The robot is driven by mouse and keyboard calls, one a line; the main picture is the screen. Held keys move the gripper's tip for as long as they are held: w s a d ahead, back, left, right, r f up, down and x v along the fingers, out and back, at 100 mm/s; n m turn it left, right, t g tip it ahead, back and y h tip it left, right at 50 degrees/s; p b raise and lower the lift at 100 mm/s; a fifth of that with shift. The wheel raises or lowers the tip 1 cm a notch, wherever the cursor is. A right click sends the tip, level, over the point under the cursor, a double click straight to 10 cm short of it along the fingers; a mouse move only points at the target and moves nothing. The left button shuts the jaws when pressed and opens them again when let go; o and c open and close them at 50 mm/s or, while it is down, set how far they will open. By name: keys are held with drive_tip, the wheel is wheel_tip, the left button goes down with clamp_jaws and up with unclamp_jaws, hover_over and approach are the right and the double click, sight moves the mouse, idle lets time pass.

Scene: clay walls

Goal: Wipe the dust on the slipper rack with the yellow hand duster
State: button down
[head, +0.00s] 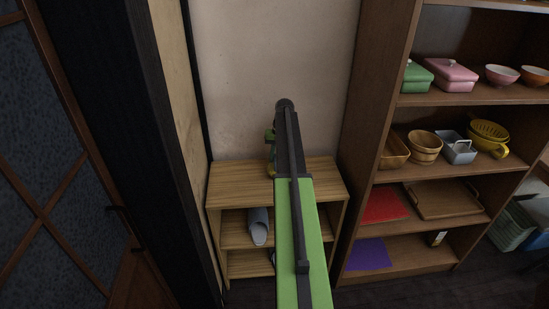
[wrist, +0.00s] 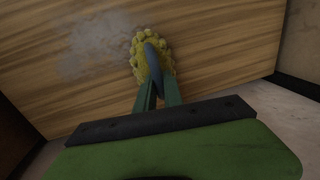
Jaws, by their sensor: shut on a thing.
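The slipper rack (head: 235,185) is a low wooden shelf unit against the wall, with its bare wood top facing up. In the wrist view its top (wrist: 215,40) fills most of the picture. A grey patch of dust (wrist: 98,45) lies on it, left of the duster. The yellow hand duster (wrist: 140,42) has a knobbly yellow head and a blue-grey handle. My gripper (wrist: 157,98) has green fingers shut on the handle. The duster head is over or on the rack top; contact is unclear. In the head view my arm hides most of the gripper and duster.
Grey slippers (head: 258,226) sit on the rack's middle shelf. A tall brown shelf (head: 372,110) stands close on the right, holding boxes, bowls, baskets, a wooden tray and coloured mats. A wall and dark post (head: 120,130) close off the left side.

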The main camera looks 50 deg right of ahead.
drive_tip(key=shift+f+b, duration=0.85)
drive_tip(key=shift+f, duration=0.05)
drive_tip(key=shift+r, duration=0.1)
